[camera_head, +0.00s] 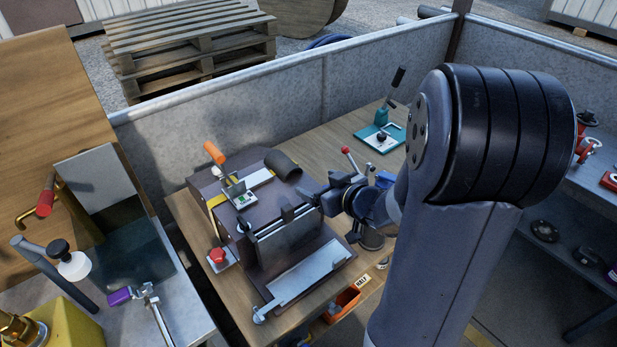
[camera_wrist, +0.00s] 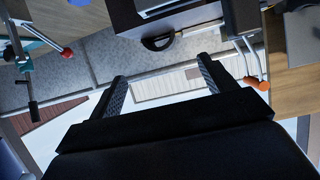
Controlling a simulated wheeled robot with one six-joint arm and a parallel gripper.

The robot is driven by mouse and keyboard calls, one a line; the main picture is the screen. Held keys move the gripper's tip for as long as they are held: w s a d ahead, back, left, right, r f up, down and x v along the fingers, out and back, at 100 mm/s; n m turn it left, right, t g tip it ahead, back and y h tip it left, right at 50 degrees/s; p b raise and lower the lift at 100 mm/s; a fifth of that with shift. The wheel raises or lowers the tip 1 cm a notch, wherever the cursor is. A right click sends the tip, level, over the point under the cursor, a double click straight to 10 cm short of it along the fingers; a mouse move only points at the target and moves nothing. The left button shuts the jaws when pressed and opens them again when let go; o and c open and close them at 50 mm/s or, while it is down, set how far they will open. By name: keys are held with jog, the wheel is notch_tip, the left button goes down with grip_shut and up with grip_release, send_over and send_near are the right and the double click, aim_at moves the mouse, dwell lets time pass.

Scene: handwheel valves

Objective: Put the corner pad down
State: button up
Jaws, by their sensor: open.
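My gripper (camera_head: 312,198) is by the right side of a dark brown bench machine (camera_head: 295,262). Its jaws point toward the machine. In the wrist view my gripper (camera_wrist: 161,70) has its two black fingers wide apart, with nothing between them. The machine shows at the top of the wrist view (camera_wrist: 125,18), beyond the fingertips. I cannot make out a corner pad for certain in either view. Part of the bench behind my arm is hidden.
A teal device (camera_head: 380,135) is at the bench's back right. An orange bin (camera_head: 343,304) hangs at the front. Grey panels (camera_head: 230,107) close the back.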

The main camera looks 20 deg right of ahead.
jog(key=v, duration=0.2)
jog(key=shift+s+d+r, duration=0.1)
jog(key=shift+s, duration=0.15)
dwell(2.1)
